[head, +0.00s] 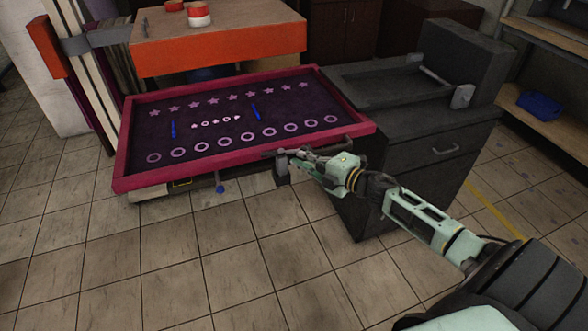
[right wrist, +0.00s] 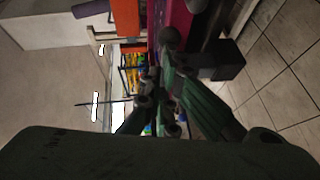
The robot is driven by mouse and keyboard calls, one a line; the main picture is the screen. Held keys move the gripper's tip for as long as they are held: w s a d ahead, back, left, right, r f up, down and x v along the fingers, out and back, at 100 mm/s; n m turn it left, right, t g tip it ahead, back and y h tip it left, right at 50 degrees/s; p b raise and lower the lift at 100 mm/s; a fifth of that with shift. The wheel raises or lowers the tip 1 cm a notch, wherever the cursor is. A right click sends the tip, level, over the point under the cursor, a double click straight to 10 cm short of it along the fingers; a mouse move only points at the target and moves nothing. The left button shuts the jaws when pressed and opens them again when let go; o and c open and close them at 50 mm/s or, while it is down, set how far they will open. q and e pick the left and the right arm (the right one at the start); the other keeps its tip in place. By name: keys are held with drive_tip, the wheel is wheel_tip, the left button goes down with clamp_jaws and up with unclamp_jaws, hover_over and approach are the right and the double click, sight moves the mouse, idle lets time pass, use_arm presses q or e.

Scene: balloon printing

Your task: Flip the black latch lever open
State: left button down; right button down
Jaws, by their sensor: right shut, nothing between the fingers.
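The black latch lever (head: 282,173) appears as a dark block hanging at the front edge of the magenta-framed printing screen (head: 200,169), right of its middle. In the right wrist view a dark block (right wrist: 218,62) sits beside the magenta frame, just past my fingers. My right gripper (head: 287,156) is shut and empty at the frame's front edge, right by the latch. Its fingers (right wrist: 158,98) also show in the right wrist view. I cannot tell whether they touch the latch, since they partly cover it. My left gripper is not in view.
A blue-knobbed lever (head: 220,188) hangs under the front edge. An orange-sided table (head: 220,62) with red and white containers stands behind. A dark cabinet (head: 425,150) stands to the right, behind my right arm. The tiled floor in front is clear.

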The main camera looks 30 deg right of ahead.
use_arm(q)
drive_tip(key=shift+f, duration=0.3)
use_arm(e)
drive_tip(key=shift+w+d, duration=0.2)
drive_tip(key=shift+d, duration=0.2)
